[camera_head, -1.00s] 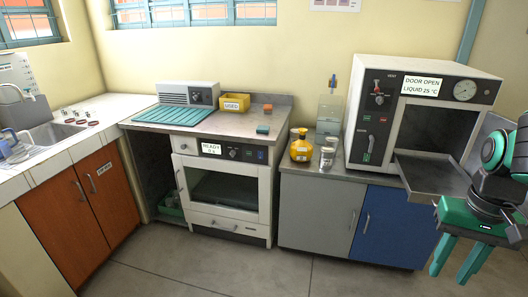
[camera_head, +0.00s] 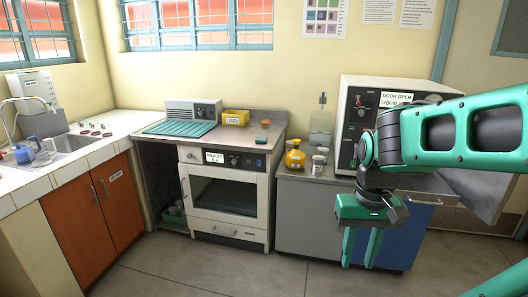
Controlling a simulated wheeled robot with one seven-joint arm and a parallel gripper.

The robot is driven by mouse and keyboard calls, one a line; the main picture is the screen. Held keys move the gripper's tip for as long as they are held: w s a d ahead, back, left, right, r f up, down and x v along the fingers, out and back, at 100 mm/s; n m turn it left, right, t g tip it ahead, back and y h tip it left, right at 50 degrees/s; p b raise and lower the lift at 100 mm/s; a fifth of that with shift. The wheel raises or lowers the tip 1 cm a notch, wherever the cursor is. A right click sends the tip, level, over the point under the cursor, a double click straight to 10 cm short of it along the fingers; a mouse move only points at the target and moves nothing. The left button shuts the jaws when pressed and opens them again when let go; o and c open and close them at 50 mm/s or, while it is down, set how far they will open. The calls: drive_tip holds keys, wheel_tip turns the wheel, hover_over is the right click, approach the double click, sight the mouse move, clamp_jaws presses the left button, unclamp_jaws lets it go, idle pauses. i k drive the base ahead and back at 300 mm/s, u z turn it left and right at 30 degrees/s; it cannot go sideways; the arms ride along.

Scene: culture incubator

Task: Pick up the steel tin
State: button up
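A small steel tin (camera_head: 317,165) stands upright on the grey worktop (camera_head: 290,173), beside a yellow bottle. A second small pale container (camera_head: 323,151) stands just behind it; I cannot tell its material. My gripper (camera_head: 360,262) points down in front of the blue cabinet door, lower in the picture and to the right of the tin. Its two green fingers are apart with nothing between them. My arm hides much of the incubator.
A yellow bottle (camera_head: 295,156) stands left of the tin, with a clear dispenser (camera_head: 321,128) behind. The incubator (camera_head: 365,95) stands close on the right, its open door (camera_head: 482,190) jutting out. The floor (camera_head: 200,268) in front is clear.

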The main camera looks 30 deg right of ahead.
sight(289, 144)
drive_tip(key=u, duration=0.5)
drive_tip(key=i, duration=2.6)
drive_tip(key=z, duration=1)
drive_tip(key=i, duration=0.8)
drive_tip(key=z, duration=0.45)
